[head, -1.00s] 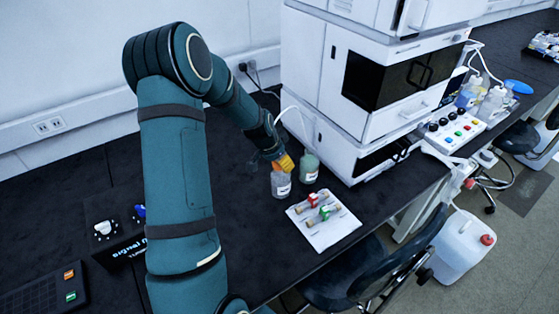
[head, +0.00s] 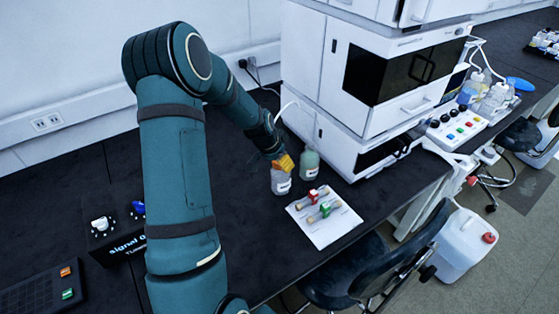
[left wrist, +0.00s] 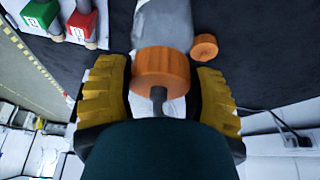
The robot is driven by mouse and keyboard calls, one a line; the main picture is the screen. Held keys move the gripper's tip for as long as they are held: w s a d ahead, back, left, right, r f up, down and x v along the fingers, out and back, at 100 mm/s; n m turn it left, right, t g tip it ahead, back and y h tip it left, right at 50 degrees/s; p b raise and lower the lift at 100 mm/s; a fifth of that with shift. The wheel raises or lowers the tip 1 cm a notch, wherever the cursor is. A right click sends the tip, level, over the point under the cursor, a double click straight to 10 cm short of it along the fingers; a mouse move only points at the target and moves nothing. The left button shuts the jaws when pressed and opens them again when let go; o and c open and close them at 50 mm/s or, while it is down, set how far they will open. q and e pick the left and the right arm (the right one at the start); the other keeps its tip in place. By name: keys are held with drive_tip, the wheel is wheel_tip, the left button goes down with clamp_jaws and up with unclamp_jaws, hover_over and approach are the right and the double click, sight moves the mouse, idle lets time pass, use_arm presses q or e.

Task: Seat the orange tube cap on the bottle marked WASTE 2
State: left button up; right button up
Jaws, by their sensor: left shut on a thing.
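My left gripper (head: 283,163) is shut on the orange tube cap (left wrist: 161,69), which sits between the yellow fingers with a dark tube end at its centre. In the head view the fingers are at the top of a clear bottle (head: 281,182) with a white label, too small to read. In the left wrist view the bottle (left wrist: 166,25) lies directly beyond the cap. I cannot tell whether the cap touches its neck. A second bottle (head: 309,163), greenish, stands just right of it. My right gripper is not in view.
A second orange cap (left wrist: 205,47) shows beside the bottle. A white sheet (head: 338,230) with red- and green-ended columns lies in front. The white instrument stack (head: 345,110) stands close on the right.

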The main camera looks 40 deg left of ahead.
use_arm(q)
drive_tip(key=shift+f, duration=0.2)
drive_tip(key=o, duration=1.4)
drive_tip(key=shift+r, duration=0.15)
drive_tip(key=shift+r+p, duration=1.85)
drive_tip(key=shift+r, duration=1.55)
